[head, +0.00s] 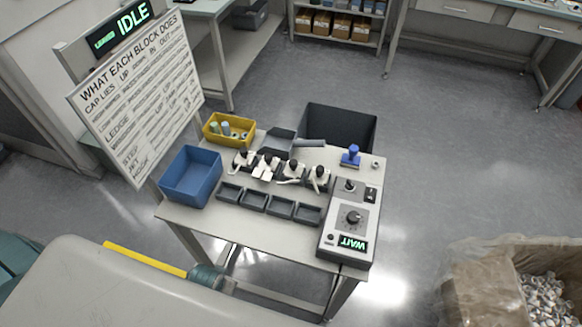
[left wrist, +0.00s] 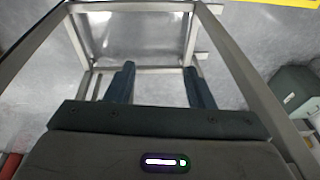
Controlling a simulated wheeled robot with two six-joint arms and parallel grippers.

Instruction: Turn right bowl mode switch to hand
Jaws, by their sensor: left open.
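A grey control panel (head: 337,245) stands at the right end of the table. It carries a large black round knob (head: 354,217), a smaller black knob (head: 349,186) above it and a black rocker-like switch (head: 371,195). Its green display (head: 352,244) reads WAIT, upside down. I cannot tell which control is the right bowl mode switch, nor read its setting. My left gripper (left wrist: 160,68) shows in the left wrist view, open and empty, its two dark fingers apart over a metal frame and floor. Neither gripper shows in the head view.
On the table (head: 180,212) are a blue bin (head: 190,176), a yellow bin (head: 229,129), black trays (head: 280,208), several white-and-black fixtures (head: 293,170) and a blue stamp-like object (head: 351,155). A sign board (head: 140,100) rises at left. A dark bin (head: 340,125) stands behind.

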